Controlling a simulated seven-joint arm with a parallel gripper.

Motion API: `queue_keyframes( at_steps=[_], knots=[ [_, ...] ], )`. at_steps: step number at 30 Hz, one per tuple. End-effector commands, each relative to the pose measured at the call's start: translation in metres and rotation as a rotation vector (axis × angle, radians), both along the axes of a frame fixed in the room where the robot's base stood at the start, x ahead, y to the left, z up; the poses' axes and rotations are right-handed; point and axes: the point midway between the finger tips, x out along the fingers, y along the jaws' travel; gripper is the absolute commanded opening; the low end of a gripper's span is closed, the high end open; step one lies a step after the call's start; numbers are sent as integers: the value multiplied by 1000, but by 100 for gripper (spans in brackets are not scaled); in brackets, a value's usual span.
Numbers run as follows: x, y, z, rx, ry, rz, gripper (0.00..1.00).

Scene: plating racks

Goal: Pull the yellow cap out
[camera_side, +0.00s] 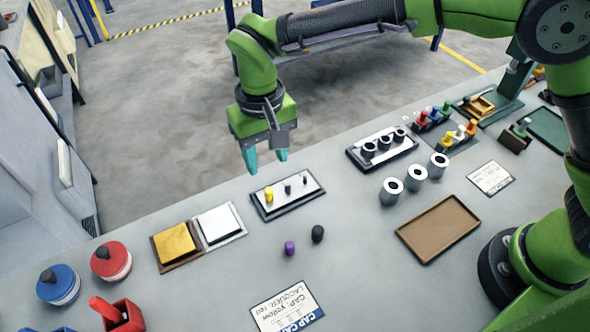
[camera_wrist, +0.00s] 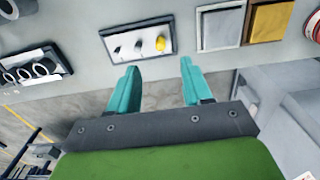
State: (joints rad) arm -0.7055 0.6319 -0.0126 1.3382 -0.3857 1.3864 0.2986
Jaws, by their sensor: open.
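The yellow cap (camera_side: 269,194) stands upright on a white plate in a dark rack (camera_side: 288,208), at the left end of a row with smaller dark pins beside it. In the wrist view the yellow cap (camera_wrist: 160,43) is at the right end of the rack's row (camera_wrist: 137,34). My gripper (camera_side: 266,160) is above and behind the rack in the side view, with its teal fingers pointing down. The fingers (camera_wrist: 155,88) are apart with nothing between them. The gripper is clear of the cap.
A purple cap (camera_side: 290,248) and a black cap (camera_side: 317,233) stand on the table in front of the rack. Gold and white plates (camera_side: 219,226) lie to the left. A rack with dark rings (camera_side: 404,156), white cylinders (camera_side: 416,178) and a brown tray (camera_side: 438,229) are to the right.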

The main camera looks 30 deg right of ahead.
Motion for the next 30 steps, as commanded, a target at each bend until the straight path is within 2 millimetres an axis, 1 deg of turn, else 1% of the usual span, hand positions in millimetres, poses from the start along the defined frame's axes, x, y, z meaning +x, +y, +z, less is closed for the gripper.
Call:
queue_keyframes(
  at_steps=[1,3,9,15,21,29,30],
  knots=[
    [-1,-1,-11,-3,3,1,49],
    [-1,-1,-26,-2,4,0,49],
    [-1,-1,-64,-2,3,0,49],
    [0,0,-91,-1,2,0,49],
    [0,0,-102,0,0,0,49],
    [0,0,-102,1,-1,0,49],
    [0,0,-102,1,-1,0,45]
  ],
)
